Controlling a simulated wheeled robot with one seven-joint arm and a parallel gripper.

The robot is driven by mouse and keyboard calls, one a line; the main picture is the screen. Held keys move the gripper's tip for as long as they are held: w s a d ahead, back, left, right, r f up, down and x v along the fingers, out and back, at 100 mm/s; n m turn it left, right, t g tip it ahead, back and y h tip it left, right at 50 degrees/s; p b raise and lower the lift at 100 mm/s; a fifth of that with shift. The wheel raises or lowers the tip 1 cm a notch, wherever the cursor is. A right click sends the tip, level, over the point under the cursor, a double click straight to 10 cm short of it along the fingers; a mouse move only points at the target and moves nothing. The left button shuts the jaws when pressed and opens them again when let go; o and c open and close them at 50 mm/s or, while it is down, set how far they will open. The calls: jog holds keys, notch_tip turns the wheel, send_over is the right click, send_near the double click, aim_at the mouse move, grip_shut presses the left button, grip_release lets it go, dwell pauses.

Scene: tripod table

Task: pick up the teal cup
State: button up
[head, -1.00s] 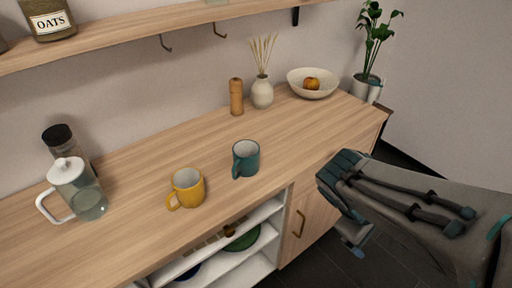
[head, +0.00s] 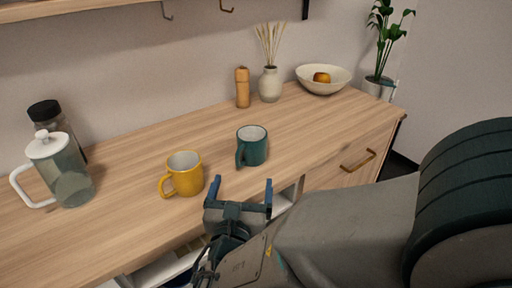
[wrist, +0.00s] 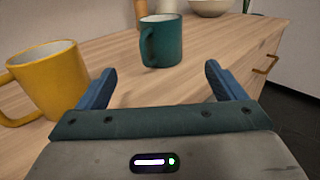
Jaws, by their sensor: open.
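The teal cup (head: 252,147) stands upright on the wooden counter, its handle toward the lower left. In the wrist view the teal cup (wrist: 161,41) is ahead, between and beyond the fingers, with its handle on the left. My gripper (head: 240,186) is open and empty, at the counter's front edge, short of the cup and not touching it. Its two blue fingers (wrist: 160,82) are spread apart in the wrist view.
A yellow mug (head: 184,174) stands left of the teal cup, close to my left finger in the wrist view (wrist: 48,82). A glass pitcher (head: 62,170) is at far left. A wooden mill (head: 242,88), a vase (head: 270,85) and a bowl (head: 324,80) stand behind.

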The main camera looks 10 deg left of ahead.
aim_at(250, 152)
jog(key=shift+w+r+p, duration=0.25)
jog(key=shift+w+p, duration=0.6)
jog(key=shift+p, duration=0.1)
jog(key=w, duration=0.6)
jog(key=shift+a+f, duration=0.25)
jog(key=shift+a, duration=0.15)
jog(key=w, duration=0.5)
jog(key=shift+w+a, duration=0.3)
jog(key=shift+a, duration=0.05)
jog(key=shift+c, duration=0.3)
jog(key=c, duration=1.2)
jog(key=shift+o, duration=0.2)
jog(key=shift+r, duration=0.1)
